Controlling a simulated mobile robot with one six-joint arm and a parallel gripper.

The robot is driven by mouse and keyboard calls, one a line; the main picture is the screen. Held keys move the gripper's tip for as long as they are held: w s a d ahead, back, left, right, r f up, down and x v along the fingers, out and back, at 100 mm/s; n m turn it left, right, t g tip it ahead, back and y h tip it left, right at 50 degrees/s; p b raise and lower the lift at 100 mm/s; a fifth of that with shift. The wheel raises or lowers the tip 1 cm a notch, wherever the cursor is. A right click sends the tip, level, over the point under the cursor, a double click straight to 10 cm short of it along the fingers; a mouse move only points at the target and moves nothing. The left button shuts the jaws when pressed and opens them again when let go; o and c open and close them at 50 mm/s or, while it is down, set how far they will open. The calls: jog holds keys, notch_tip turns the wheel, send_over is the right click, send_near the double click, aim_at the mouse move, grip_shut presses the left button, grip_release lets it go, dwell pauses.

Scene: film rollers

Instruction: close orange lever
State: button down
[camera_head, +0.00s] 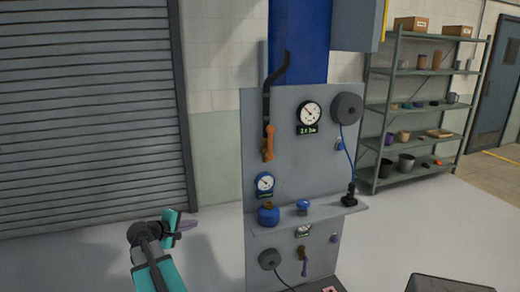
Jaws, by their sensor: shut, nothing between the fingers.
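The orange lever (269,142) is on the grey panel (286,105), at its upper left. It hangs roughly upright below a dark bent pipe (272,88). My gripper (190,225) is at the lower left, in front of the floor and the shutter. Its fingers are together and empty, pointing right. It is apart from the lever, lower and to its left in the picture. Nothing hides the lever.
The panel also carries a round gauge (310,114), a dark reel (346,108), a blue gauge (265,185) and a shelf ledge (330,212) with blue parts. A purple-handled lever (304,264) is below. Metal shelves (420,110) stand at right. Floor between gripper and panel looks clear.

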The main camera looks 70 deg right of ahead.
jog(key=s+d+r+g+h, duration=0.1)
jog(key=s+d+r, duration=0.3)
jog(key=r, duration=0.5)
jog(key=s+d+r+m+g+h, duration=0.1)
jog(key=s+d+r, duration=0.3)
jog(key=r, duration=0.5)
jog(key=s+d+r+m+g+h, duration=0.1)
jog(key=s+d+r, duration=0.3)
jog(key=r, duration=0.6)
jog(key=shift+s+g+h, duration=0.5)
jog(key=shift+s+h, duration=0.05)
jog(key=shift+h, duration=0.35)
jog(key=shift+d, duration=0.1)
jog(key=p, duration=0.3)
send_near(270, 143)
jog(key=w+d+r, duration=0.1)
jog(key=w+d, duration=0.3)
jog(key=shift+s+d+r+p, duration=0.1)
jog(key=shift+s+d+p, duration=0.5)
jog(key=shift+s, duration=0.4)
jog(key=shift+s+d+p, duration=0.45)
jog(key=shift+s+d, duration=0.25)
jog(key=shift+s, duration=0.3)
